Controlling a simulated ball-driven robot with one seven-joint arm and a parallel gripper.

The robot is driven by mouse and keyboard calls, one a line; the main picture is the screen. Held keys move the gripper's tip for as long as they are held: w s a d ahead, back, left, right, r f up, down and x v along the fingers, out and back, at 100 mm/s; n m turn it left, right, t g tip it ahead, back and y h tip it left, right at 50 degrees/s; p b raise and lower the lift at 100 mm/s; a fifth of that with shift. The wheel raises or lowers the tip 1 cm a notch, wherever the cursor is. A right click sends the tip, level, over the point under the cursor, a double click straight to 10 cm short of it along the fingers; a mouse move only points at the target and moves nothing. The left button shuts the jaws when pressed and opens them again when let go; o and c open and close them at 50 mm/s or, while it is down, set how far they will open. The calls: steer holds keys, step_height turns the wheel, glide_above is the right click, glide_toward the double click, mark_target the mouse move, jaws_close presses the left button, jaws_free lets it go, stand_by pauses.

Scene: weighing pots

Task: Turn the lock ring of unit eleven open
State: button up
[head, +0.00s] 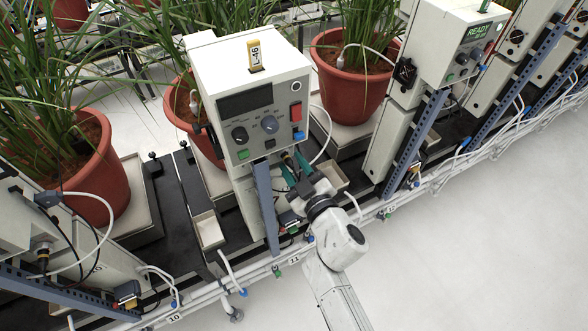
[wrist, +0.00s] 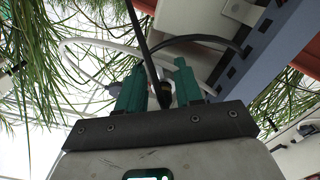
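Unit eleven is the pale instrument box (head: 252,95) with the yellow L-46 tag, above the rail label 11 (head: 294,261). My gripper (head: 296,172) is low at the box's right side, its teal fingers pointing up toward a dark cable plug (head: 287,158). In the wrist view, the teal fingers (wrist: 159,88) stand apart. Narrow gaps show beside the ring. Its lower part is hidden behind the gripper body, and finger contact is not clear.
A blue-grey post (head: 265,200) stands just left of my gripper; it is at right in the wrist view (wrist: 285,50). A small open tray (head: 332,178) lies right of the gripper. Red plant pots (head: 350,85) stand behind. The pale floor at right is clear.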

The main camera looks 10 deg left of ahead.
steer(key=shift+w+a, duration=0.1)
steer(key=shift+c, duration=0.3)
jaws_close()
steer(key=shift+r, duration=0.2)
steer(key=shift+w+r+n+p, duration=0.1)
steer(key=shift+n+p, duration=0.3)
steer(key=shift+n, duration=0.4)
steer(key=shift+c, duration=0.3)
jaws_free()
steer(key=shift+o, duration=0.6)
